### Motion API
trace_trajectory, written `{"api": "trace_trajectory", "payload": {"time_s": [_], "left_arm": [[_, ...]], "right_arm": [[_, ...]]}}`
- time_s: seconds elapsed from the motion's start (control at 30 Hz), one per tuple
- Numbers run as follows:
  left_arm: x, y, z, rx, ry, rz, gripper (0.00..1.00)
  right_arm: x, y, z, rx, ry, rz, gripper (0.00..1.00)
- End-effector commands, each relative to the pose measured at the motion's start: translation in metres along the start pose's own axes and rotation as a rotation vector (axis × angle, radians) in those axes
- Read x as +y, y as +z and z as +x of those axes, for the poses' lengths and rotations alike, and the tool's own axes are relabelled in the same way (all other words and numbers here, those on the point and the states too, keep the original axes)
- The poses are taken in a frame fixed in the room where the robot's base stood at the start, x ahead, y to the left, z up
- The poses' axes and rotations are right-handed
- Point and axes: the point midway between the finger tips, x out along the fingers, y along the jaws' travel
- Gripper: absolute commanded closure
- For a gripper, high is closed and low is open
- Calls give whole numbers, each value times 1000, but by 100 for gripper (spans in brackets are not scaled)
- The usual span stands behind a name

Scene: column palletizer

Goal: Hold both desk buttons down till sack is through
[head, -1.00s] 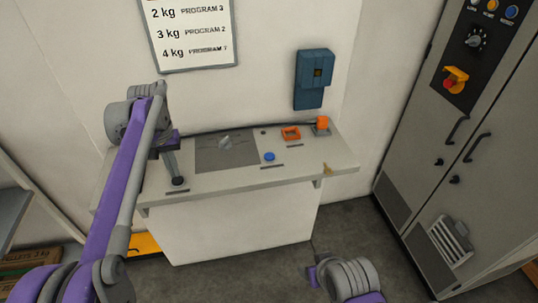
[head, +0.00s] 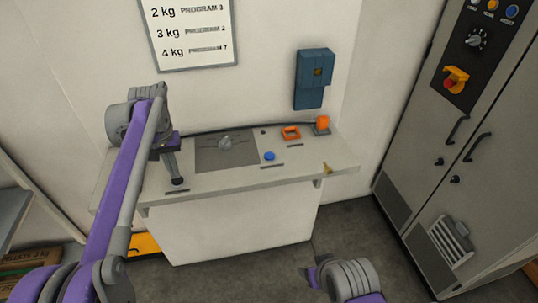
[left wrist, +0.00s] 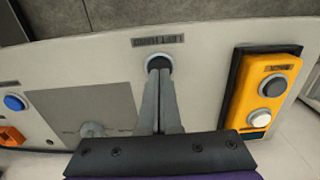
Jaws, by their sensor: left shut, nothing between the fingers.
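The desk (head: 225,185) stands against the wall. My left gripper (head: 176,180) points down at its left part with its fingers shut together and nothing between them. In the left wrist view the fingertips (left wrist: 158,72) are at a dark round button (left wrist: 158,60) with a pale ring, beside a small label; they cover part of it, and I cannot tell how far it is pressed. A blue button (head: 269,156) is on the desk's right half, with no gripper at it. My right arm (head: 350,277) is low at the bottom, away from the desk; its fingers do not show clearly.
A yellow box (left wrist: 263,95) with a black and a white button is at the desk's end. A grey panel (head: 215,154), an orange frame (head: 291,133) and an orange part (head: 322,124) sit on the desk. A grey cabinet (head: 450,150) stands right. No sack is clearly visible.

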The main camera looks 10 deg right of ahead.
Motion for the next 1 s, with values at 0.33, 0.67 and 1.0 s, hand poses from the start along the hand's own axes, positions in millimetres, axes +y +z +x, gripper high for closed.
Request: {"api": "trace_trajectory", "payload": {"time_s": [0.33, 0.67, 1.0], "left_arm": [[0, 0, 5, 0, 0, 0, 100], [0, 0, 9, 0, 0, 0, 100], [0, 0, 9, 0, 0, 0, 100]], "right_arm": [[0, 2, 2, -2, 0, 0, 37], [0, 4, 3, -3, 0, 0, 37], [0, 3, 3, -3, 0, 0, 37]]}}
